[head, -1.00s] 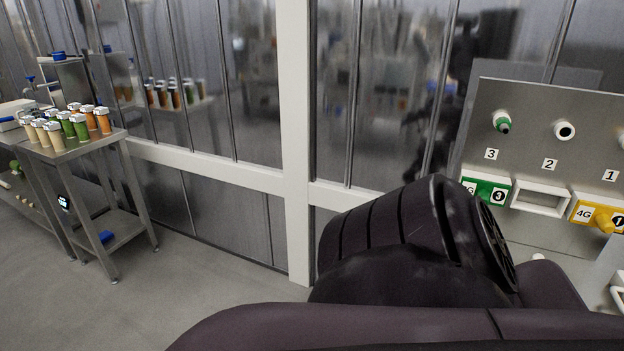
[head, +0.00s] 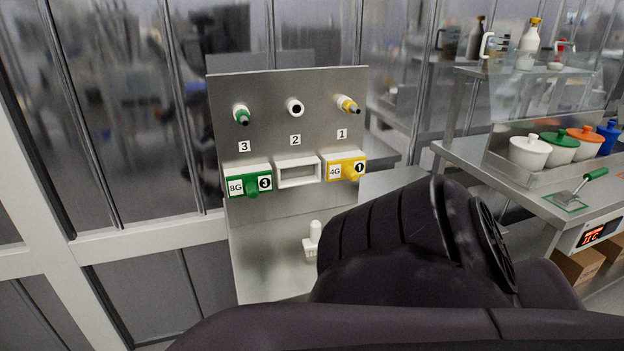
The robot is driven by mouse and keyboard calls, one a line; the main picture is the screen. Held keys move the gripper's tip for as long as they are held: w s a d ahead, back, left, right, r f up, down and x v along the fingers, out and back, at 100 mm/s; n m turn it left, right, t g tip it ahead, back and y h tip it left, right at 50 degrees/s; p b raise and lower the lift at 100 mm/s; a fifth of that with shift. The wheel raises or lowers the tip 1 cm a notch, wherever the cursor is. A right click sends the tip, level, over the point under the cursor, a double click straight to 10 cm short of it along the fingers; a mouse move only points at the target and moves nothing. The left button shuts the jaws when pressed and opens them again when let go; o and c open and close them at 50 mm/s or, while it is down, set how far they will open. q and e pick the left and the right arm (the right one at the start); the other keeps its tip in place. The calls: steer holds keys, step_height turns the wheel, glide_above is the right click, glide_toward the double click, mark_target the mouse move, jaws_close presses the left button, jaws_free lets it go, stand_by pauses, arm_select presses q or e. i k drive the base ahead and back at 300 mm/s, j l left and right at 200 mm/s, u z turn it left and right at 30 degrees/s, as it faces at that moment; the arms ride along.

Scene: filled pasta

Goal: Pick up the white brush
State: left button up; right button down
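A white brush (head: 314,240) stands upright, handle up, on the grey metal ledge at the foot of a metal panel. Its right side is close to the outline of my dark arm, which covers part of the ledge. My arm fills the lower middle and right of the head view. Neither gripper's fingers show, so I cannot see their state.
The metal panel (head: 270,90) carries numbered nozzles, a green box (head: 250,184), an empty white holder (head: 298,180) and a yellow box (head: 345,170). At right, a steel table (head: 470,152) holds lidded pots and a green-handled scraper (head: 580,190). A glazed wall stands behind.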

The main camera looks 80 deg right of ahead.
mark_target(310, 244)
steer(key=z, duration=2.45)
